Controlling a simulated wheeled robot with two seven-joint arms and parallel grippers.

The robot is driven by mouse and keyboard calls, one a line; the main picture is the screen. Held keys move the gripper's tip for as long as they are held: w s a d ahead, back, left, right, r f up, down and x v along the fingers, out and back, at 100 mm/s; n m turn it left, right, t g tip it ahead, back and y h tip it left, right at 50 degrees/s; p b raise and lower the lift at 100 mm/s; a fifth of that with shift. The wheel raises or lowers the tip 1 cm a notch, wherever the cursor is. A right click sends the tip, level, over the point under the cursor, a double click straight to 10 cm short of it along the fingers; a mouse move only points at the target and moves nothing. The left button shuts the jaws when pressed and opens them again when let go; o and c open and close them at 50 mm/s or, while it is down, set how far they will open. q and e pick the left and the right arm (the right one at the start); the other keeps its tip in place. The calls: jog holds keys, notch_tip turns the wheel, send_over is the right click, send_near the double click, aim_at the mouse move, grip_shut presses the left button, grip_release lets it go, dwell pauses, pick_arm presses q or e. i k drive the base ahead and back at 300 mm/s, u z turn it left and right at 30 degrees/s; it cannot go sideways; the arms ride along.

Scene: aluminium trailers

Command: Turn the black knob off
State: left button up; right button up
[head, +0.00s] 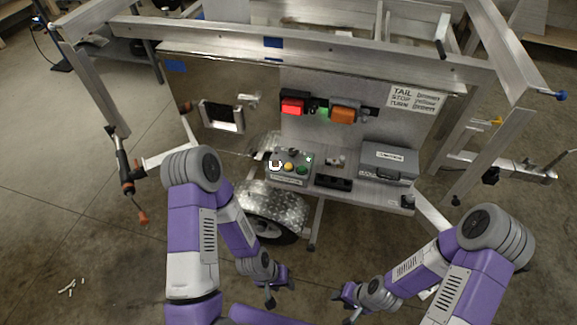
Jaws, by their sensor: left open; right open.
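A grey control box (290,180) sits on the left part of the trailer shelf. Its top carries a white-ringed control (275,164), a yellow button (289,167), a green button (302,170) and a small green light (309,157). A small dark spot near the back of the top may be the black knob; it is too small to tell its setting. My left gripper (278,293) is open and empty, below and in front of the box. My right gripper (343,306) is open and empty, lower and to the right. Neither touches anything.
A red lamp (292,106) and an orange lamp (343,115) are on the upright panel. A grey case (389,162) and a black tray (333,183) share the shelf (352,197). A wheel fender (270,203) lies below. Aluminium rails (300,52) cross above.

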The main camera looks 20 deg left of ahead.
aim_at(292, 151)
jog(key=k, duration=0.5)
jog(key=u, duration=1.15)
jog(key=i, duration=1.05)
jog(key=z, duration=0.7)
